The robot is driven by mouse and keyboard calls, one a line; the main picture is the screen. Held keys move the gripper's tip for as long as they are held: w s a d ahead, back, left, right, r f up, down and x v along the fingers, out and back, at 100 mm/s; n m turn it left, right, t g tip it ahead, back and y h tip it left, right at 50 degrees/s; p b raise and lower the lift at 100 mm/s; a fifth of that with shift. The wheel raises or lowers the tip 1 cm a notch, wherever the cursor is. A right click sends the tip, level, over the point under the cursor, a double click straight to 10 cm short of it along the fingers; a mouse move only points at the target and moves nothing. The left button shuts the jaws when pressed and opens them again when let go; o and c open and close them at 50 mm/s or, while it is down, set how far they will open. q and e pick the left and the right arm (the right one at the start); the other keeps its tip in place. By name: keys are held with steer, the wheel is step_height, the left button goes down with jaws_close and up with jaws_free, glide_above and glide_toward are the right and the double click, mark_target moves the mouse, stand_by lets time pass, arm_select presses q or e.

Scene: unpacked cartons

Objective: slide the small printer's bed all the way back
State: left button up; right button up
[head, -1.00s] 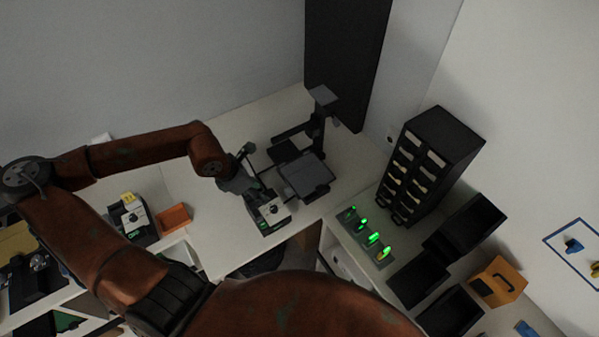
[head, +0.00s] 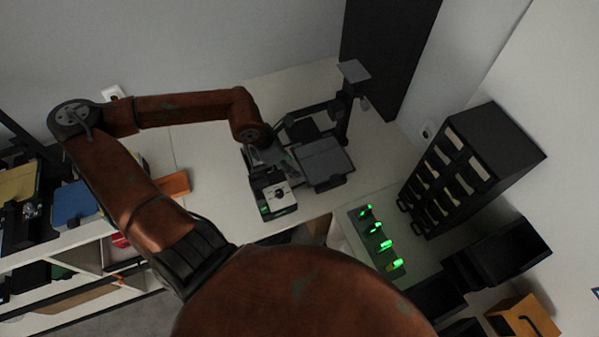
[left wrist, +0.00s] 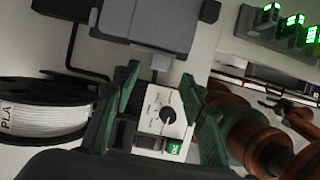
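The small printer stands on the white table in the head view, with a dark upright column (head: 343,112) and a flat grey bed (head: 325,163) in front. Its control box (head: 282,202) has a pale panel with a dark knob; the panel (left wrist: 148,124) also shows in the left wrist view, below the grey bed (left wrist: 160,20). My left gripper (head: 268,155) is at the printer's left side, partly hidden by its own wrist. In the left wrist view its dark green fingers (left wrist: 160,76) are apart with nothing held; contact with the bed cannot be told. My right gripper is not identifiable.
A PLA spool (left wrist: 45,118) sits left of the fingers in the wrist view. Right of the printer are green-lit switches (head: 378,235), a black drawer cabinet (head: 490,150) and dark bins (head: 510,250). An orange tray (head: 174,184) lies left.

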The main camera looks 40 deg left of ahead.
arm_select(q)
steer(key=b+x, duration=0.2)
steer(key=x, duration=0.4)
steer(key=shift+w+d+f, duration=0.1)
steer(key=shift+w+f, duration=0.1)
steer(key=shift+f, duration=0.25)
arm_select(e)
steer(key=shift+s+f, duration=0.25)
steer(key=shift+f, duration=0.4)
steer(key=shift+s+f, duration=0.25)
steer(key=shift+f, duration=0.35)
arm_select(q)
steer(key=shift+c, duration=0.4)
jaws_close()
